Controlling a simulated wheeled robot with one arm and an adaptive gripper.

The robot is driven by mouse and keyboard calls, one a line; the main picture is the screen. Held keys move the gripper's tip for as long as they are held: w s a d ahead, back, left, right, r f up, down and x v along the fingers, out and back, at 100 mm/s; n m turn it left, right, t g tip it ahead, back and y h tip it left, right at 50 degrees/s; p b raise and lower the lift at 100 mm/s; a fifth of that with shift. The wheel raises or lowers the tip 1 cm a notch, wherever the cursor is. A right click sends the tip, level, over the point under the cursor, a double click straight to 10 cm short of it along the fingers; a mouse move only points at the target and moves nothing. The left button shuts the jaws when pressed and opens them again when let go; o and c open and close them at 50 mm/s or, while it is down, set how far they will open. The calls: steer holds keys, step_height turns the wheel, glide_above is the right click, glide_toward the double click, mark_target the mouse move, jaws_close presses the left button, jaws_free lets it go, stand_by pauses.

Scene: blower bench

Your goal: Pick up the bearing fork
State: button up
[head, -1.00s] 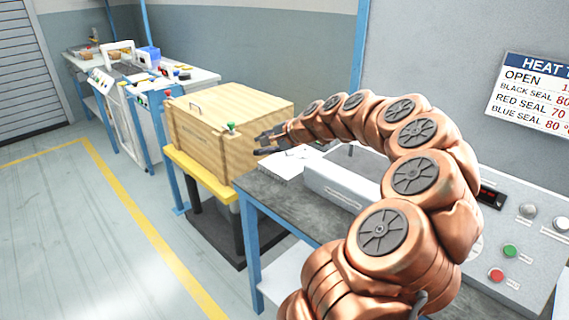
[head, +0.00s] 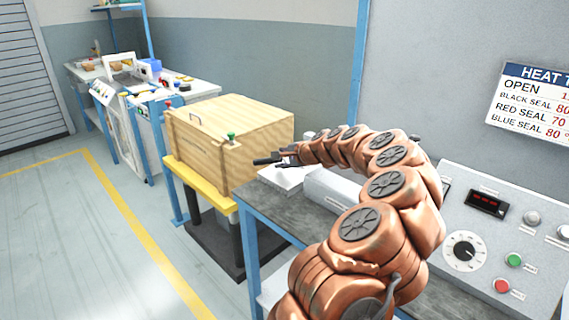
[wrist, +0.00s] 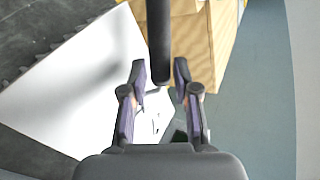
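The rod appears to be the bearing fork, gripped near one end. It runs out beyond the fingertips and leaves the top of the wrist view. In the head view its dark end (head: 266,161) sticks out to the left of the fingers. The rest of its shape cannot be made out.
The wooden box (head: 225,138) stands on a yellow-topped stand, close to the gripper. A grey control panel (head: 490,240) stands at right. Another workbench is at far left; the floor between is clear.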

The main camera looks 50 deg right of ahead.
steer(key=shift+w+f, duration=0.25)
steer(key=shift+w, duration=0.25)
jaws_close()
